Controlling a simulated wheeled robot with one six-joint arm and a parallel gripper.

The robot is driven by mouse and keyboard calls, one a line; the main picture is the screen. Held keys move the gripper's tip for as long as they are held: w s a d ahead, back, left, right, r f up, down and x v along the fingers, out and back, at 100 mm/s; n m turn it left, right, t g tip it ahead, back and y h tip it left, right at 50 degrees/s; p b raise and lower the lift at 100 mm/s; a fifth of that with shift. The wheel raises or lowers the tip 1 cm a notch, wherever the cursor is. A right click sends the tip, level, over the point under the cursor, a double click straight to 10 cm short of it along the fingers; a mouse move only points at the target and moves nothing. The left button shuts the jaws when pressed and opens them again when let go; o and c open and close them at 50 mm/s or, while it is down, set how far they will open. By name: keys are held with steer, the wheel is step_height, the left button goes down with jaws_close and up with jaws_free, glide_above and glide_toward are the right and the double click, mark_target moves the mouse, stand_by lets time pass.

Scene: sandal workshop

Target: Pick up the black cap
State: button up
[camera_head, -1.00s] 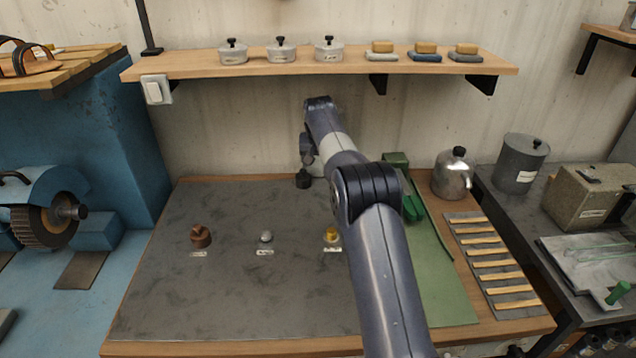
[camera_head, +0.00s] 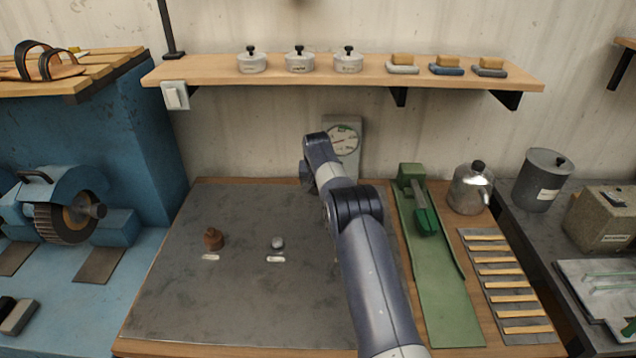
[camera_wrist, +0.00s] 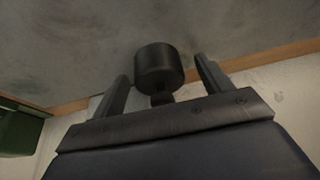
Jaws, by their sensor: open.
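The black cap (camera_wrist: 158,65) shows in the wrist view as a dark, wide cylinder with a narrower stem towards my gripper. My gripper (camera_wrist: 162,70) is open, with one finger on each side of the cap. I see a gap on both sides, so it does not look gripped. How far the cap sits between the fingers in depth is hard to tell. In the head view my arm hides the cap and the gripper's fingers.
On the grey mat (camera_head: 180,300) stand a brown piece (camera_head: 213,239) and a grey piece (camera_head: 277,243). A gauge (camera_head: 345,140) stands at the wall behind my arm. A green tool (camera_head: 425,215) and a metal can (camera_head: 468,190) stand right. A shelf (camera_head: 370,70) runs above.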

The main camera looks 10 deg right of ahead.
steer(key=shift+f, duration=0.1)
steer(key=c, duration=1)
steer(key=shift+c, duration=0.2)
